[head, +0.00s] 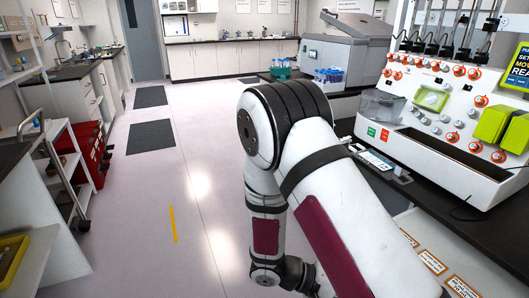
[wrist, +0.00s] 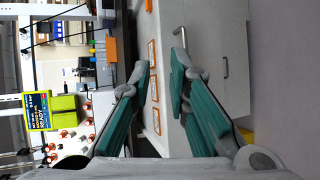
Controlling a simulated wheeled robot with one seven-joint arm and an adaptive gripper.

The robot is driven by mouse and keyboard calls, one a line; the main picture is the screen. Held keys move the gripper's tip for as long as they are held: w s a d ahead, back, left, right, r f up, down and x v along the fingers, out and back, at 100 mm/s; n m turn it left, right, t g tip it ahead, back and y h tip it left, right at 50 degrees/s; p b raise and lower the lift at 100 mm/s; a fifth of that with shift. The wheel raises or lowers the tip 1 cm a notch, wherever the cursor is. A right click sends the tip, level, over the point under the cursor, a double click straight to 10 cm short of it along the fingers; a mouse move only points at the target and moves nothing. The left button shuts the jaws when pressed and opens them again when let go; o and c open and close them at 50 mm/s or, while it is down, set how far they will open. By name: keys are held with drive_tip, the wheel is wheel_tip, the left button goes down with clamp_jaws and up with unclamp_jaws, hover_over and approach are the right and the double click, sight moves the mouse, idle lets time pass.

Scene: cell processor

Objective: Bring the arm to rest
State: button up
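My arm shows large in the middle of the head view, bent down at the elbow, with its lower links hanging in front of the bench on the right. My gripper is outside the head view, below its bottom edge. In the wrist view my gripper (wrist: 161,78) has its two green-padded fingers apart with nothing between them. Beyond the fingers are the white cabinet fronts (wrist: 225,95) and orange-framed labels, seen sideways. The gripper touches nothing that I can see.
The cell processor (head: 465,120) stands on the dark bench at right, with green blocks and orange knobs. A grey machine (head: 345,60) and bottle racks (head: 328,78) sit farther back. The floor (head: 190,190) between is clear.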

drive_tip(key=s+a+r+t+y+p, duration=0.1)
drive_tip(key=s+r+y, duration=0.3)
drive_tip(key=r, duration=0.8)
drive_tip(key=s+a+r+t+y+p, duration=0.1)
drive_tip(key=s+r+t+y+p, duration=0.2)
drive_tip(key=r, duration=0.9)
drive_tip(key=s+a+r+t+y+p, duration=0.2)
drive_tip(key=s+r+y+p, duration=0.2)
drive_tip(key=s+r, duration=0.5)
wheel_tip(320, 180, up, 3)
drive_tip(key=y, duration=0.2)
drive_tip(key=shift+n+t+y, duration=0.3)
drive_tip(key=shift+y, duration=0.1)
